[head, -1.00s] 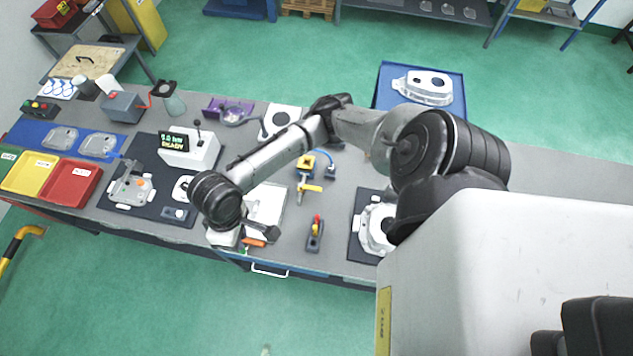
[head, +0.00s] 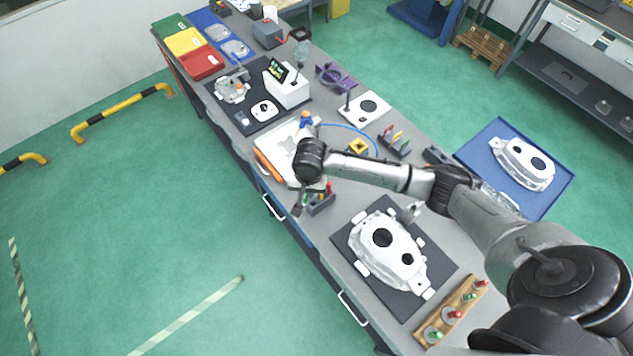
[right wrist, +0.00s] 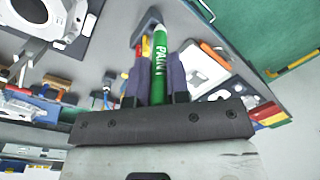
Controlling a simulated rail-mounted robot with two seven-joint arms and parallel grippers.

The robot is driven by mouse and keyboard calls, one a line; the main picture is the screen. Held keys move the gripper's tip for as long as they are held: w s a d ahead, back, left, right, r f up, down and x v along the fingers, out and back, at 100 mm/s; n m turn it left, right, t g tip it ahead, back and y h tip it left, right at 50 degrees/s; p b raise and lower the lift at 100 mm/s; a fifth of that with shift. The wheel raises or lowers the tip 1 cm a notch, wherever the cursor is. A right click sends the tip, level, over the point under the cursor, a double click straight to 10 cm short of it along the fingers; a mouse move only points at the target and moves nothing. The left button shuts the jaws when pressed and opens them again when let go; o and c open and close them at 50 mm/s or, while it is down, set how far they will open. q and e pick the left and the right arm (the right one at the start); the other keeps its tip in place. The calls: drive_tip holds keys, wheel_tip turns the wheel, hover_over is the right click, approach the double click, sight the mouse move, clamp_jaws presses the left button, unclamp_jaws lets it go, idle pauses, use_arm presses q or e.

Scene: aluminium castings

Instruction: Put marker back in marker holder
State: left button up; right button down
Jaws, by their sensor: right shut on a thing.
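A green paint marker (right wrist: 160,70) stands between the two fingers of my right gripper (right wrist: 160,85) in the right wrist view. The gripper is shut on it, and its white end points away from the palm. The dark marker holder (head: 321,207), with a red marker in it, stands near the table's front edge in the head view. My right gripper (head: 298,205) is just left of the holder. In the right wrist view the holder (right wrist: 148,22) shows beyond the marker, with red and yellow markers beside the green one. Whether the green marker touches the holder is unclear. My left gripper is not in view.
A white casting (head: 370,255) lies on a dark mat right of the holder. A wooden rack (head: 462,306) with red and green pieces stands nearer me.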

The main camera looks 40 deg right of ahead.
drive_tip(key=w+d+f+m, duration=0.4)
drive_tip(key=d+f+m, duration=0.2)
drive_tip(key=f, duration=0.1)
drive_tip(key=shift+f+g+h, duration=0.25)
drive_tip(key=shift+g+h, duration=0.05)
drive_tip(key=shift+h, duration=0.1)
drive_tip(key=shift+w, duration=0.1)
drive_tip(key=shift+f+b, duration=1.2)
drive_tip(key=shift+f, duration=1.65)
